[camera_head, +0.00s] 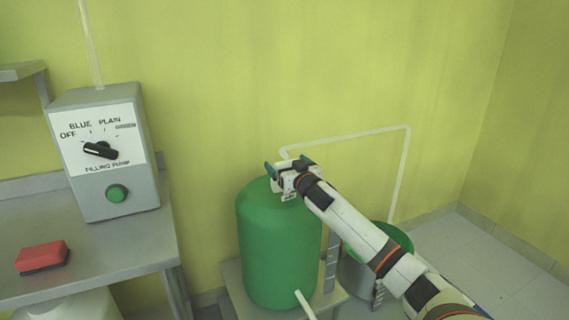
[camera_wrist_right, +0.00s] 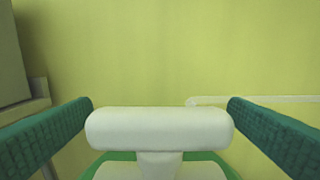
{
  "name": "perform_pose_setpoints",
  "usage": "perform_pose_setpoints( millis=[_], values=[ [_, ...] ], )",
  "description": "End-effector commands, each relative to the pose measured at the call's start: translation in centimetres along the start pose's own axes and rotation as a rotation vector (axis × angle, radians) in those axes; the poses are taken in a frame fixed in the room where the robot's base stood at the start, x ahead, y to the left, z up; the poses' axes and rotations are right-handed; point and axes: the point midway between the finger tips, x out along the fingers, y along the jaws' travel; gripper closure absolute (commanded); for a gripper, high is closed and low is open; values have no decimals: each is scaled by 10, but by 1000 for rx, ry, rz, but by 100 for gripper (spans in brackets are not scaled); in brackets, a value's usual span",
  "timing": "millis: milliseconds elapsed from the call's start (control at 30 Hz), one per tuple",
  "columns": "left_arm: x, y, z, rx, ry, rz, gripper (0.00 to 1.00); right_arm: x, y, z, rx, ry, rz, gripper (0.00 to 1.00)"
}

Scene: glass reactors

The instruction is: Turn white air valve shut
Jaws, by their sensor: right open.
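The white air valve (camera_wrist_right: 160,129) shows in the right wrist view as a white T-shaped handle on top of the green tank. The tank (camera_head: 277,245) stands in the middle of the head view; its green top also shows behind the handle in the wrist view. My right gripper (camera_head: 289,167) is over the tank's top. In the head view my gripper hides the valve. My left gripper is in neither view.
A grey control box (camera_head: 107,150) with a black knob and green button stands on a metal table (camera_head: 90,240) at left, near a red block (camera_head: 42,257). A white pipe (camera_head: 350,137) runs along the wall behind the tank. A green-rimmed container (camera_head: 393,238) stands right, partly behind my arm.

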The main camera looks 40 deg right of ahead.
Motion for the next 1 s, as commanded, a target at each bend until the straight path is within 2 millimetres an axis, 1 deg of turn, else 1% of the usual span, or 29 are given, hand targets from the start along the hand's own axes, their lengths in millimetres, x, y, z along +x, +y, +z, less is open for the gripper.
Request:
perform_pose_setpoints(
  millis=[33,200,333,567,600,667,800,867,1000],
  values=[
    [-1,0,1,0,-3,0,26,7,0,0,1,0,-1,2],
    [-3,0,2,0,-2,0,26,19,0,0,0,0,0,2],
    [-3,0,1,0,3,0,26,23,0,-1,-1,1,0,2],
    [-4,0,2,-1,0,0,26,23,0,-1,0,2,0,2],
    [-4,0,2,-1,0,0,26,23,0,-1,0,2,0,5],
    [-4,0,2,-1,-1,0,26,23,0,-1,0,2,0,15],
    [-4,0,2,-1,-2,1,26,23,0,-1,0,1,0,38],
    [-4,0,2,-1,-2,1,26,23,0,-1,0,1,0,46],
    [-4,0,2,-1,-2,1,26,23,1,-1,0,1,-3,46]
  ],
)
